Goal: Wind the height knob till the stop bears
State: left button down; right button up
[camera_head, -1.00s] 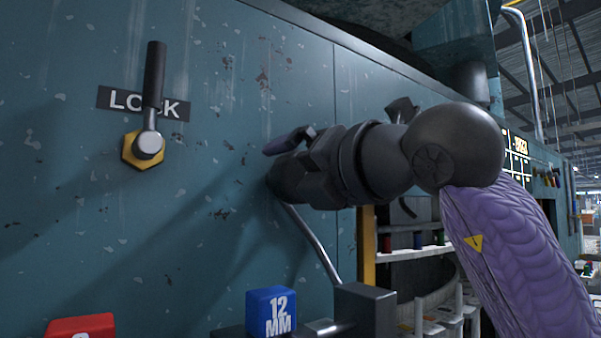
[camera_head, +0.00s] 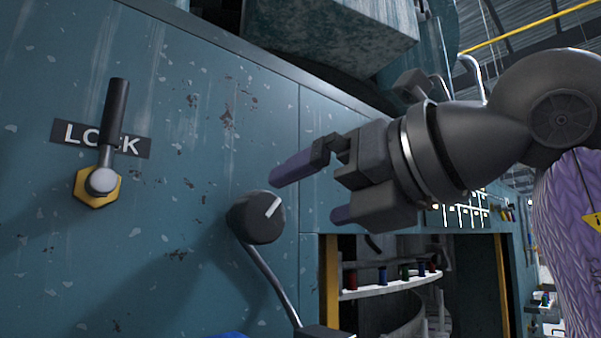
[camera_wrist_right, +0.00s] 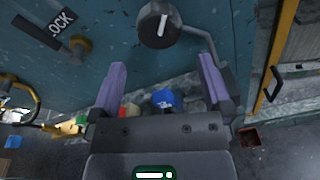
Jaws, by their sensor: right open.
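The knob (camera_head: 258,217) is a round black dial with a white pointer line, on the teal panel. In the head view its line slants up to the right; in the right wrist view the knob (camera_wrist_right: 160,24) shows at the top, its line near upright. A bent metal rod runs down from beside it. My right gripper (camera_head: 305,198) is open and empty, to the right of the knob and apart from it. Its two purple fingers are spread in the right wrist view (camera_wrist_right: 162,65), with the knob beyond them. I cannot make out a stop. My left gripper is not in view.
A lock lever (camera_head: 112,130) with a black handle stands upright on a yellow hex base at the left. A blue block (camera_wrist_right: 167,98) sits below the knob. An opening with white shelves (camera_head: 385,285) lies at the right. A metal housing (camera_head: 330,40) overhangs above.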

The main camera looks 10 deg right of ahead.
aim_at(267, 210)
jog(key=w+a+n+g+p, duration=0.1)
jog(key=w+a+n+p, duration=0.1)
jog(key=w+a+f+n+h+p, duration=0.1)
jog(key=w+n+p, duration=0.1)
jog(key=w+a+n+g+p, duration=0.1)
jog(key=w+a+p, duration=0.1)
jog(key=w, duration=0.1)
jog(key=shift+a+f+n+g, duration=0.15)
jog(key=shift+a+n+g, duration=0.15)
jog(key=shift+n, duration=0.1)
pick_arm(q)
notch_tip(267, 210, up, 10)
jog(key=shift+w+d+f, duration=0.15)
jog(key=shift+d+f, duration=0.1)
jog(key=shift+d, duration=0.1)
pick_arm(e)
jog(key=shift+w, duration=0.1)
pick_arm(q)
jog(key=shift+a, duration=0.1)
pick_arm(e)
jog(key=c, duration=1)
